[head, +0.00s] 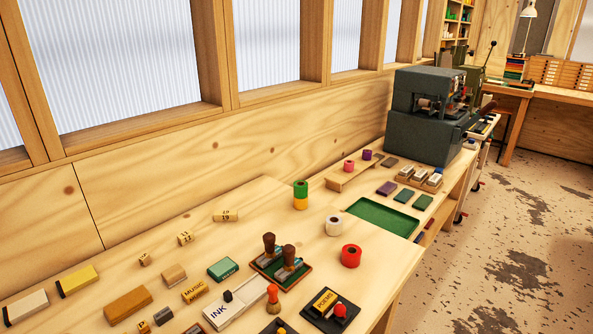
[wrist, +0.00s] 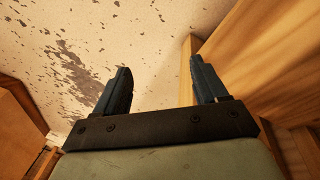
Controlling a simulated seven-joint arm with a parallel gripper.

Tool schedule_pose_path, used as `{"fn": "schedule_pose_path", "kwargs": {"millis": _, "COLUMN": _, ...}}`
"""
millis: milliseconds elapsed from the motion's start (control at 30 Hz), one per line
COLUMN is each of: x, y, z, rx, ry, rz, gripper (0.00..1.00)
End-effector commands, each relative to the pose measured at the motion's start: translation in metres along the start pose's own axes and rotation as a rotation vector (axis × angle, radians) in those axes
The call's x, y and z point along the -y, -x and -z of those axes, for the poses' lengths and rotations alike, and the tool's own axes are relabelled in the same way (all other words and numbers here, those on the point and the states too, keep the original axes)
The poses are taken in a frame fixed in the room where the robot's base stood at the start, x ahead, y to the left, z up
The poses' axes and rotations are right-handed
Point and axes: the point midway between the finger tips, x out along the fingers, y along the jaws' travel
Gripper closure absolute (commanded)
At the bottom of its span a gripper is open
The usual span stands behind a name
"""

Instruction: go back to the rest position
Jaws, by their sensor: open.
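My gripper (wrist: 160,85) shows in the wrist view, its two dark fingers wide apart with nothing between them. Past the fingers are the speckled floor (wrist: 150,30) and a wooden panel or edge at the right. My gripper is not seen in the head view. There, a green roll (head: 301,187) sits on a yellow roll (head: 300,203) on the bench. A white roll (head: 333,226) and a red roll (head: 350,256) stand nearer the front edge. A pink roll (head: 348,166) and a purple roll (head: 367,155) are on a small wooden stand (head: 340,184).
A green tray (head: 384,216) lies empty on the bench. A dark grey machine (head: 425,140) stands at the far end. Stamps, ink pads and wooden blocks cover the near part, including a two-handled stamp rack (head: 280,270). The wall with windows runs along the left.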

Motion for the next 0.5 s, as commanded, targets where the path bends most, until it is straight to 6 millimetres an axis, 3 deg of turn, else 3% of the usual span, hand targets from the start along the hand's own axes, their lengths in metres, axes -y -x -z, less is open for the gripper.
{"fn": "schedule_pose_path", "kwargs": {"millis": 33, "x": 0.024, "y": -0.001, "z": -0.028, "rx": 0.056, "ry": 0.022, "rz": 0.021, "gripper": 0.28}}
{"fn": "schedule_pose_path", "kwargs": {"millis": 200, "x": 0.086, "y": -0.001, "z": -0.112, "rx": 0.246, "ry": 0.077, "rz": 0.08, "gripper": 0.28}}
{"fn": "schedule_pose_path", "kwargs": {"millis": 333, "x": 0.121, "y": 0.006, "z": -0.178, "rx": 0.396, "ry": 0.12, "rz": 0.108, "gripper": 0.28}}
{"fn": "schedule_pose_path", "kwargs": {"millis": 500, "x": 0.145, "y": 0.02, "z": -0.247, "rx": 0.557, "ry": 0.166, "rz": 0.123, "gripper": 0.28}}
